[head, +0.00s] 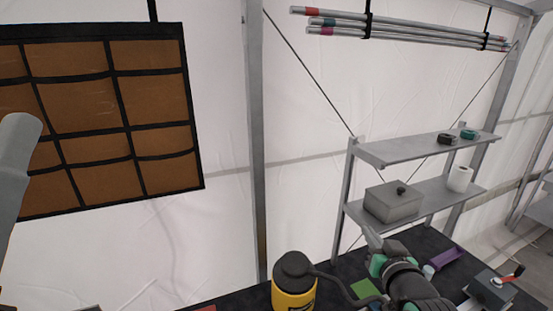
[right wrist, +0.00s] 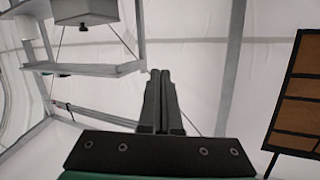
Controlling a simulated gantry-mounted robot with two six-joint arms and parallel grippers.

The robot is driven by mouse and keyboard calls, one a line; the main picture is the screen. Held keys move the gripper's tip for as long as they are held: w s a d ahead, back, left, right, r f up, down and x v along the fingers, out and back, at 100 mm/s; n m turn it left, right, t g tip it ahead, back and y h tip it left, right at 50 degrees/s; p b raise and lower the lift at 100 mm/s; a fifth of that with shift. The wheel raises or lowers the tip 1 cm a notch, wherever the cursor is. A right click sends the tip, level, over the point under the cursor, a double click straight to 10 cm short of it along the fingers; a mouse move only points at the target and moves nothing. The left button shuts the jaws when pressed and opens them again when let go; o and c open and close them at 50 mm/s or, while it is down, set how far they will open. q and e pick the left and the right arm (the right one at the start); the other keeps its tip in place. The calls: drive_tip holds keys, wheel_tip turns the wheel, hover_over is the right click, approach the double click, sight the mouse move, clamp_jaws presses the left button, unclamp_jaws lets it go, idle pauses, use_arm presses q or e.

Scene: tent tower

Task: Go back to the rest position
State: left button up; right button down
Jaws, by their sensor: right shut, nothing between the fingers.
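My right gripper (head: 371,238) is in the lower right of the head view, raised in front of the shelf rack. In the right wrist view its two dark fingers (right wrist: 160,100) are together with nothing between them. It touches no object that I can make out. My left gripper is not in view. A pale grey rounded piece at the left edge of the head view looks like part of my left arm.
A yellow bottle (head: 293,292) with a black cap stands on the dark table, left of my right arm. A green square (head: 366,289), a purple tray (head: 445,258) and a grey box with a red handle (head: 490,290) lie nearby. Behind stands a grey shelf rack (head: 420,149).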

drive_tip(key=s+a+r+n+t+y, duration=0.1)
drive_tip(key=s+a+r+t, duration=0.15)
drive_tip(key=r, duration=0.45)
drive_tip(key=s+a+r+t, duration=0.2)
drive_tip(key=s+r, duration=0.1)
drive_tip(key=r, duration=0.5)
drive_tip(key=s+r+n+t+y, duration=0.1)
drive_tip(key=s+r+t, duration=0.6)
drive_tip(key=s+r, duration=1)
drive_tip(key=s, duration=0.4)
drive_tip(key=shift+a+n+y, duration=0.25)
drive_tip(key=shift+n+y, duration=0.05)
drive_tip(key=shift+n, duration=0.1)
